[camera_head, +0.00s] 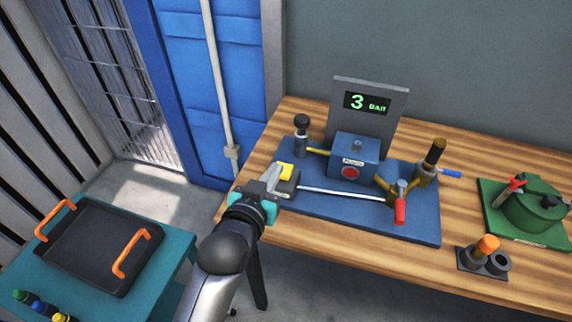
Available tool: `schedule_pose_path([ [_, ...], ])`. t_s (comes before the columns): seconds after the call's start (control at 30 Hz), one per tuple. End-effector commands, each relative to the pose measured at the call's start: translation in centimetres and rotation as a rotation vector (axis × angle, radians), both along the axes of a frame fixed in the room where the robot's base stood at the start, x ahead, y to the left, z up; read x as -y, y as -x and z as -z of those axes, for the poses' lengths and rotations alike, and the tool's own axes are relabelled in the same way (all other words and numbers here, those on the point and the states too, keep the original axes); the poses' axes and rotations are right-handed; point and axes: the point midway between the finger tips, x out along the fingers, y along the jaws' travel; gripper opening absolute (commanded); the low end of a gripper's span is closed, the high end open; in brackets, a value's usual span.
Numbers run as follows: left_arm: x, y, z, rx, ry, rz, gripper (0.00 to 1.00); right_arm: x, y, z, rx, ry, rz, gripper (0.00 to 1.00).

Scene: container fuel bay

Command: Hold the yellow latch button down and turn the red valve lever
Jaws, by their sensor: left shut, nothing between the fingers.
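The yellow latch button (285,170) sits on a small dark block at the left end of the blue base plate (330,217). My left gripper (269,174) is shut with nothing in it. Its fingertips are right beside the yellow button in the picture; I cannot tell if they touch it. The red valve lever (400,211) is at the front right of the plate, below a brass valve body. A thin metal rod runs from the button block to this valve. My right gripper is not in view.
A blue pump box (354,158) stands mid-plate before a display (368,103) reading 3 BAR. To the right are a green round canister (533,209) and a holder with an orange-capped piece (487,246). A teal table with a black tray (98,246) stands at left.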

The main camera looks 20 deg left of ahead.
Motion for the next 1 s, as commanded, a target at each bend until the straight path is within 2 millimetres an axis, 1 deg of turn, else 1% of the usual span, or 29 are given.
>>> schedule_pose_path([
  [0.03,0.0,-0.9,0.1,0.002,0.0,0.0,0.0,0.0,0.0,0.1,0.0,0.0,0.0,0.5],
  [0.5,0.3,-8.1,2.0,0.001,0.001,0.0,0.0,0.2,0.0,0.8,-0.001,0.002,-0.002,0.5],
  [0.6,0.3,-8.0,4.0,-0.005,0.001,0.0,0.0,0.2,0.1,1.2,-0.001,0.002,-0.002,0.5],
  [0.7,0.3,-8.0,5.1,-0.003,0.001,0.0,0.0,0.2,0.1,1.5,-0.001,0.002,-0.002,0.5],
  [0.83,0.3,-8.0,5.8,-0.001,0.001,0.0,0.0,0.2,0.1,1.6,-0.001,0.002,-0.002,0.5],
  [1.0,0.3,-7.9,6.0,-0.001,0.001,0.0,0.0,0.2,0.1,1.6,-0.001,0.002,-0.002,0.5],
])
